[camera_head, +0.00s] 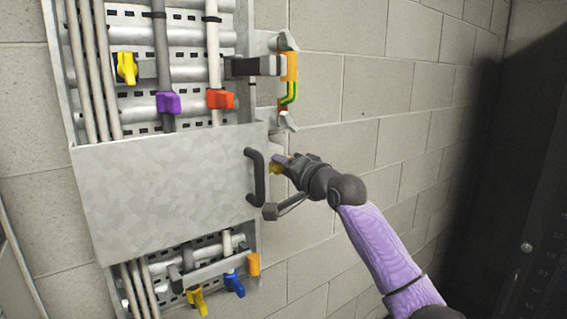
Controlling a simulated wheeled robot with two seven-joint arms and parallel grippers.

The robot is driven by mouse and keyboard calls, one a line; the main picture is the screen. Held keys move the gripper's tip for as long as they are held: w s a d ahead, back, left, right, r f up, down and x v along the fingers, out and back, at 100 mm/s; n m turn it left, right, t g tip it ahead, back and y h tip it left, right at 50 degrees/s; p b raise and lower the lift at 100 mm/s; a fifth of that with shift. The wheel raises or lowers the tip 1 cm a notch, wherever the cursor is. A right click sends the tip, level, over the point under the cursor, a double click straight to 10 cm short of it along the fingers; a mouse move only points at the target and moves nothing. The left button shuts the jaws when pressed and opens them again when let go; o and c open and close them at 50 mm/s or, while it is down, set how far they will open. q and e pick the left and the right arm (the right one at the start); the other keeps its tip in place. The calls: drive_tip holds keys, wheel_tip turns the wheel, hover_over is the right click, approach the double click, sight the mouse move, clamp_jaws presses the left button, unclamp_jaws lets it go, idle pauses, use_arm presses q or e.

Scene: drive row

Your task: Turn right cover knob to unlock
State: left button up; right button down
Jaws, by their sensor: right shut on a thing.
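A grey metal cover (165,185) lies across the middle of the wall panel, with a dark handle (257,178) near its right edge. My right gripper (281,166) comes in from the lower right and is shut on the knob. The knob's exact angle is hard to tell. My left gripper is not in view.
Yellow (126,68), purple (168,103) and red (220,99) valve handles sit above the cover. Yellow (197,301) and blue (234,285) handles sit below it. A dark cabinet (520,190) stands at the right.

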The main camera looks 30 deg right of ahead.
drive_tip(key=n+p, duration=0.1)
drive_tip(key=n, duration=0.5)
drive_tip(key=n+p, duration=0.1)
drive_tip(key=n, duration=0.4)
drive_tip(key=shift+n, duration=0.5)
idle(0.3)
drive_tip(key=c, duration=0.6)
unclamp_jaws()
drive_tip(key=shift+s, duration=0.1)
